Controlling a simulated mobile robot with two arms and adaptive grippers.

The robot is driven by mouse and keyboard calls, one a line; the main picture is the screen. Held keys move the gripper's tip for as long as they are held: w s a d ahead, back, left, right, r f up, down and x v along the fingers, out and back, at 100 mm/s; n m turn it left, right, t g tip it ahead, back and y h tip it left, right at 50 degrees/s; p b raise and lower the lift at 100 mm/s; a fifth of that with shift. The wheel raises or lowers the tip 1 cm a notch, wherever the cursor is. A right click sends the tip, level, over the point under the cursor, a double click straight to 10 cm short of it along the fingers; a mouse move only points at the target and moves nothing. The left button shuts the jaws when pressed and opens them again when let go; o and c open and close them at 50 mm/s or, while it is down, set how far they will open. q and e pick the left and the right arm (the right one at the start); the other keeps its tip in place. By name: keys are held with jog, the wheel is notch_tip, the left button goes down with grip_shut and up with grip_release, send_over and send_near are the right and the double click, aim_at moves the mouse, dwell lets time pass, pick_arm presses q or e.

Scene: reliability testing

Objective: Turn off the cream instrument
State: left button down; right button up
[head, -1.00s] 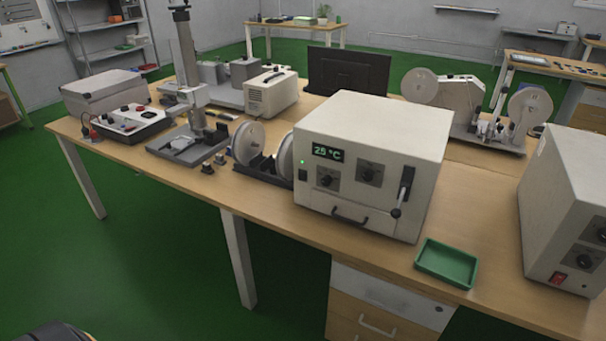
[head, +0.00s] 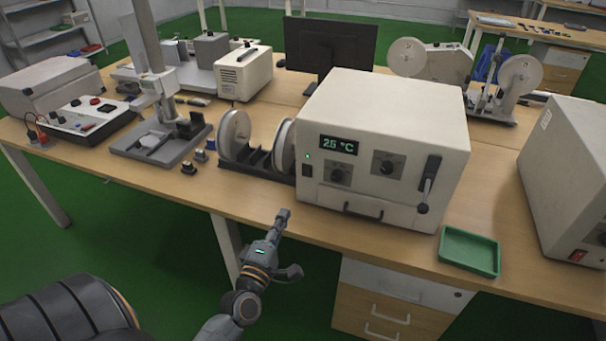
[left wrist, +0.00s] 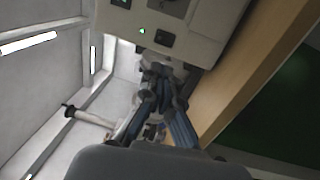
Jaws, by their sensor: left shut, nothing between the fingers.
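The cream instrument (head: 385,110) stands on the wooden bench in the head view, with a lit temperature display (head: 338,145). A small green light (head: 307,157) glows at the left of its front, above a dark rocker switch (head: 307,170). In the left wrist view the switch (left wrist: 164,38) and green light (left wrist: 142,31) show just beyond the fingertips. My left gripper (head: 283,214) is shut and empty, in front of and below the switch, apart from it. It also shows in the left wrist view (left wrist: 160,75). My right gripper is not in view.
Two reels (head: 235,135) on a dark stand sit left of the instrument. A green tray (head: 470,250) lies at the bench's front right. Another cream box (head: 575,165) with a red switch (head: 578,256) stands at the far right.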

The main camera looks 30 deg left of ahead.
aim_at(307, 169)
pick_arm(q)
jog(key=shift+w, duration=0.1)
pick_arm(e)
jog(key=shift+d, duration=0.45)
pick_arm(q)
jog(key=p+x, duration=0.2)
jog(key=x, duration=1.1)
jog(key=shift+w, duration=0.4)
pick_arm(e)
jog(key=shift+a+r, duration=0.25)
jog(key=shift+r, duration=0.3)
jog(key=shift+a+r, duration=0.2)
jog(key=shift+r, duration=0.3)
pick_arm(q)
jog(key=shift+r, duration=0.1)
jog(key=shift+w+a+r, duration=0.1)
jog(key=shift+w+r, duration=0.05)
jog(key=shift+r, duration=0.05)
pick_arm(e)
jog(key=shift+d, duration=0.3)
